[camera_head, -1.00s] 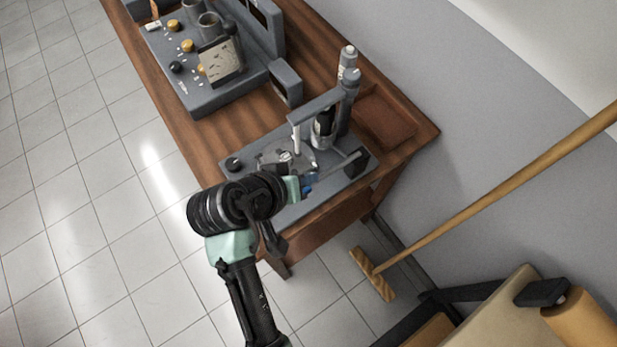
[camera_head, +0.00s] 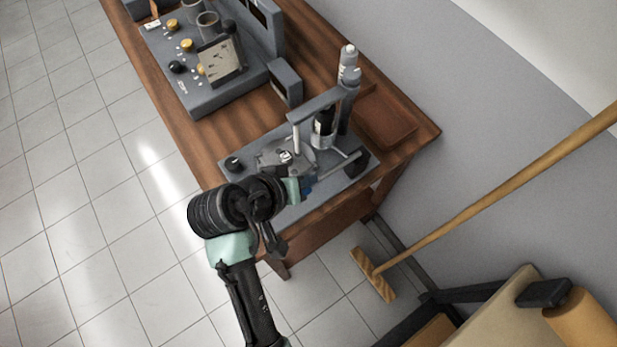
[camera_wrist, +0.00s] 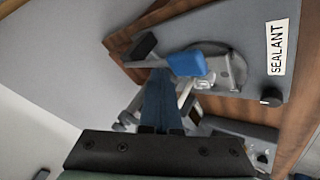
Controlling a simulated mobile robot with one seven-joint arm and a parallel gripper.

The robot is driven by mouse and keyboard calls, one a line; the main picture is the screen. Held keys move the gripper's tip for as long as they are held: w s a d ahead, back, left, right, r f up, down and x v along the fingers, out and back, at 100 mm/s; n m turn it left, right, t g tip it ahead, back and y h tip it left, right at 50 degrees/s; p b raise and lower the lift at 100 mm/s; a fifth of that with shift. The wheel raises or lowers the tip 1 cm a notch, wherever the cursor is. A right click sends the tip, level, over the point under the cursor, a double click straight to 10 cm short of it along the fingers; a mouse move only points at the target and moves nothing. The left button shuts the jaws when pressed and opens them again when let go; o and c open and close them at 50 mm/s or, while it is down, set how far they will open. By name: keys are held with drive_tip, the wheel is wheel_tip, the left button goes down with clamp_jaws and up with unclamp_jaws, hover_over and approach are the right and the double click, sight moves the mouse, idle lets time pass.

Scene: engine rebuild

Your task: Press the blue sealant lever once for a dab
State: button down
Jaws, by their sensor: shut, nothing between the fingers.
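The blue sealant lever pad (camera_wrist: 188,63) sits at the end of a grey bar that runs to a black block (camera_wrist: 143,46) in the wrist view. In the head view the bar (camera_head: 338,166) reaches from the black block (camera_head: 357,160) toward my gripper (camera_head: 305,189), which largely hides the blue end. My gripper (camera_wrist: 160,73) is shut and empty. Its fingertips are right at the pad's edge in the wrist view; I cannot tell whether they press on it. The grey sealant station (camera_head: 240,177) carries a round plate (camera_wrist: 228,72) and a "SEALANT" label (camera_wrist: 278,47).
A dark bottle (camera_head: 324,122) and a post with an overhead arm (camera_head: 316,106) stand behind the plate. A black knob (camera_head: 233,163) is at the left. A grey parts fixture (camera_head: 205,98) is farther along the wooden bench (camera_head: 195,130). A broom (camera_head: 470,205) leans at the right.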

drive_tip(key=shift+s+a+f+b, duration=0.1)
drive_tip(key=shift+f+b, duration=0.5)
drive_tip(key=shift+f, duration=0.45)
idle(0.9)
drive_tip(key=shift+r+p, duration=1.9)
drive_tip(key=shift+p, duration=0.1)
drive_tip(key=shift+r, duration=0.1)
drive_tip(key=r+p, duration=0.5)
drive_tip(key=shift+w+d, duration=0.25)
drive_tip(key=shift+d, duration=0.05)
drive_tip(key=shift+f, duration=0.1)
